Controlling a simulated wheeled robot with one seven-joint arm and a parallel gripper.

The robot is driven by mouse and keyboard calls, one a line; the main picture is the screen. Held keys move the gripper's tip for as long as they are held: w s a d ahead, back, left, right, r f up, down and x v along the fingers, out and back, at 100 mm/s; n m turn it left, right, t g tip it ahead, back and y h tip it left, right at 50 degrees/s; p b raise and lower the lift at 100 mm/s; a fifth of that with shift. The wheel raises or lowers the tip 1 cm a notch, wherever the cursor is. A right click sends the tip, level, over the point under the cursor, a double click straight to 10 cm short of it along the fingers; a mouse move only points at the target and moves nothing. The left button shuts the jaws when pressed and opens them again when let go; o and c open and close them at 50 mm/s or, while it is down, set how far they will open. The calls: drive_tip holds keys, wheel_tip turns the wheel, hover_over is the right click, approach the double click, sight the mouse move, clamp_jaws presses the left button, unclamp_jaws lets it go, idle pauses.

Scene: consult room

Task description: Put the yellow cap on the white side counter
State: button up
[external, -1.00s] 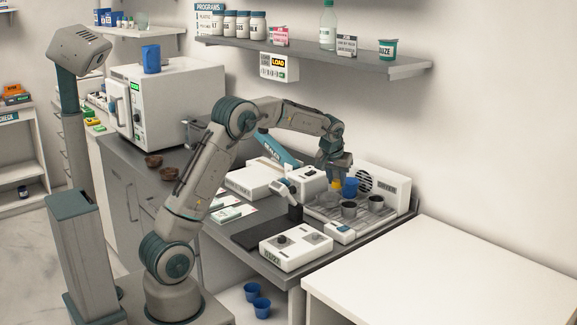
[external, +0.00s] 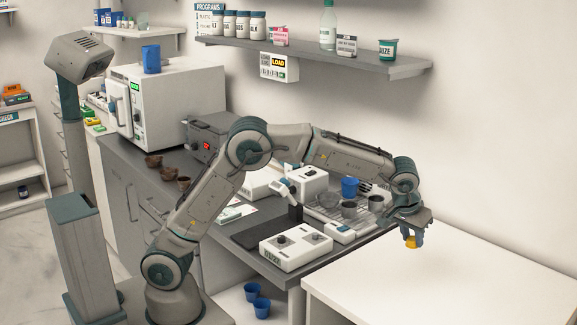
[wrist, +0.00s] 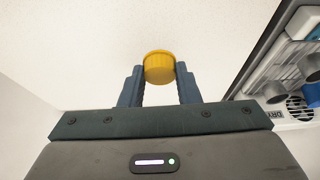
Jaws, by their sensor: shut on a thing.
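The yellow cap (external: 411,242) is held between the fingertips of my gripper (external: 412,238). In the wrist view the yellow cap (wrist: 159,67) sits between the two blue-grey fingers of my gripper (wrist: 160,78), which are shut on it. The white side counter (external: 450,285) is at the lower right, and the cap is over its back part. The wrist view shows the counter's plain white top (wrist: 90,50) behind the cap. A gap between cap and counter seems to show, but its height is hard to tell.
The dark worktop beside the side counter holds a drying rack (external: 375,212) with a blue cup (external: 350,187) and dark cups, and a white two-knob device (external: 296,247). A shelf (external: 330,57) with jars and a bottle hangs above. The side counter's visible top is bare.

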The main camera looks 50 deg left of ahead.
drive_tip(key=d, duration=0.1)
drive_tip(key=p, duration=0.3)
hover_over(412, 259)
drive_tip(key=s, duration=0.1)
drive_tip(key=f, duration=0.7)
drive_tip(key=shift+s+a, duration=0.1)
drive_tip(key=shift+s, duration=0.1)
drive_tip(key=shift+f, duration=1.95)
drive_tip(key=shift+f, duration=0.2)
drive_tip(key=o, duration=0.9)
drive_tip(key=shift+o, duration=0.2)
